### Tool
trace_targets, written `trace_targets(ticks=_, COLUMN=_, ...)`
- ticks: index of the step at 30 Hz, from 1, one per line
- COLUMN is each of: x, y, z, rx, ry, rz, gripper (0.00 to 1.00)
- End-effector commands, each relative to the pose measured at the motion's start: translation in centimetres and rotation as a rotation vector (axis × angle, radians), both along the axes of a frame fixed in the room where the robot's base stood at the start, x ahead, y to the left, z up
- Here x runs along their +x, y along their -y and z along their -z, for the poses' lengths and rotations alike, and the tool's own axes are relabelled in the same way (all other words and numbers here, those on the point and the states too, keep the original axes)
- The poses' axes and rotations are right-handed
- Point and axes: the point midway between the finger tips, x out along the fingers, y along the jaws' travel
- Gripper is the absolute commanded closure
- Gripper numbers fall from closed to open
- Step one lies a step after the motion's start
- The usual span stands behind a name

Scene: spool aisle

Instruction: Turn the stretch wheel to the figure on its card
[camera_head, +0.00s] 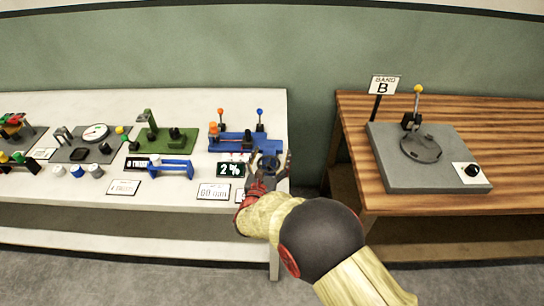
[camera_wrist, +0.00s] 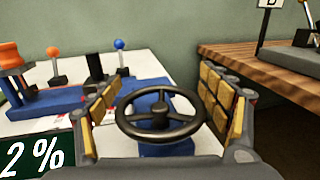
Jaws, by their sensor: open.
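The stretch wheel, a black three-spoked handwheel (camera_wrist: 160,115), stands at the front of a blue base. In the wrist view it sits between the two open, padded fingers of my gripper (camera_wrist: 160,108), with a gap on each side. In the head view my gripper (camera_head: 268,172) is at the front right of the white table and partly covers the wheel. A display reading "2 %" (camera_wrist: 32,155) is left of the wheel; it also shows in the head view (camera_head: 230,170). A white card reading about "60 mm" (camera_head: 213,192) lies in front of it, its print unclear.
The blue fixture (camera_head: 235,142) behind the wheel carries an orange-knobbed lever (camera_head: 221,114) and a blue-knobbed lever (camera_head: 260,114). A green fixture (camera_head: 168,142) stands to the left. A wooden table (camera_head: 355,150) with a grey unit (camera_head: 430,180) is right, across a gap.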

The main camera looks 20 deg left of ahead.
Motion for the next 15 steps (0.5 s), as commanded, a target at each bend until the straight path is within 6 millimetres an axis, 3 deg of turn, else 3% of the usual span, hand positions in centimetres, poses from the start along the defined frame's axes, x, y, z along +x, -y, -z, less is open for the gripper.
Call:
trace_targets(ticks=10, x=0.45, y=-0.01, z=-0.06, rx=0.0, ry=0.0, rz=0.0, gripper=0.23)
trace_targets(ticks=15, x=0.44, y=-0.01, z=-0.06, rx=0.0, ry=0.0, rz=0.0, gripper=0.33)
